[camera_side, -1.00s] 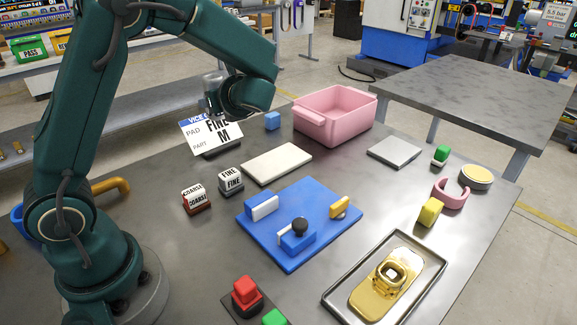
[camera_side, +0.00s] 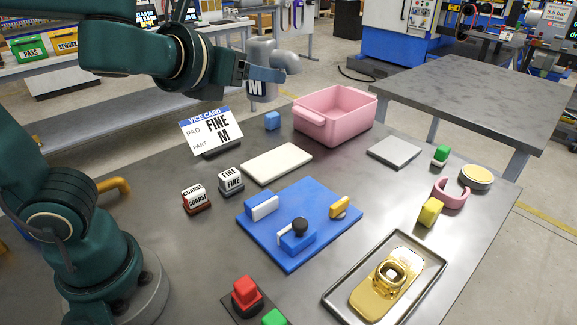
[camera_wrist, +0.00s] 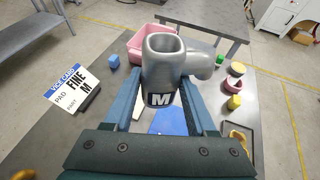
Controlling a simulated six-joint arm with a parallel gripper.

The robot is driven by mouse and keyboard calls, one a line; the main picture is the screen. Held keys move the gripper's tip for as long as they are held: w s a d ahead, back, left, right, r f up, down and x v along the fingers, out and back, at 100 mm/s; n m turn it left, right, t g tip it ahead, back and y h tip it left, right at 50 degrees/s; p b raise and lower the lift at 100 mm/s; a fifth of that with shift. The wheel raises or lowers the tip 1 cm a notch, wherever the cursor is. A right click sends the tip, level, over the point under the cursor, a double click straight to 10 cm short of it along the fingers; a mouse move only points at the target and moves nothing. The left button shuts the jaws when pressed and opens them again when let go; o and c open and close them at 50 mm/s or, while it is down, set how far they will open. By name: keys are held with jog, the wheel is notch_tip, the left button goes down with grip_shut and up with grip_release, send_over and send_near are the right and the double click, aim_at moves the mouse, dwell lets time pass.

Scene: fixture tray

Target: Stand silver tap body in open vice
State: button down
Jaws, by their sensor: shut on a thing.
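The silver tap body (camera_side: 262,68), a grey tube with a side spout and an "M" label, is held up in the air above the back of the table. My gripper (camera_side: 262,75) is shut on it; in the wrist view the tap body (camera_wrist: 160,68) sits between the two blue fingers of my gripper (camera_wrist: 160,95). The vice card (camera_side: 212,130) reads FINE, M.
A pink bin (camera_side: 335,115) stands at the back. A white plate (camera_side: 276,163) lies behind the vice. FINE (camera_side: 231,181) and COARSE (camera_side: 195,199) blocks stand left of it. A tray with a gold part (camera_side: 388,280) is front right. A red button (camera_side: 245,292) is at the front.

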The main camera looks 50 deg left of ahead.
jog(key=shift+w+d+r, duration=0.1)
jog(key=a+f+n+g+y, duration=0.4)
jog(key=a+f+n+g, duration=0.1)
jog(key=a, duration=0.4)
jog(key=a+f+n+g+y, duration=0.5)
jog(key=a+f+n+g, duration=0.1)
jog(key=a, duration=0.3)
jog(key=shift+w+a+f+n, duration=0.15)
jog(key=shift+w+f+n, duration=0.1)
jog(key=shift+f+n, duration=0.5)
jog(key=shift+r, duration=0.15)
jog(key=w+d+f, duration=0.4)
jog(key=w+d, duration=0.1)
jog(key=w+d+f, duration=0.3)
jog(key=shift+w, duration=0.15)
jog(key=shift+d+f, duration=0.1)
jog(key=shift+f, duration=1.65)
jog(key=shift+f, duration=0.2)
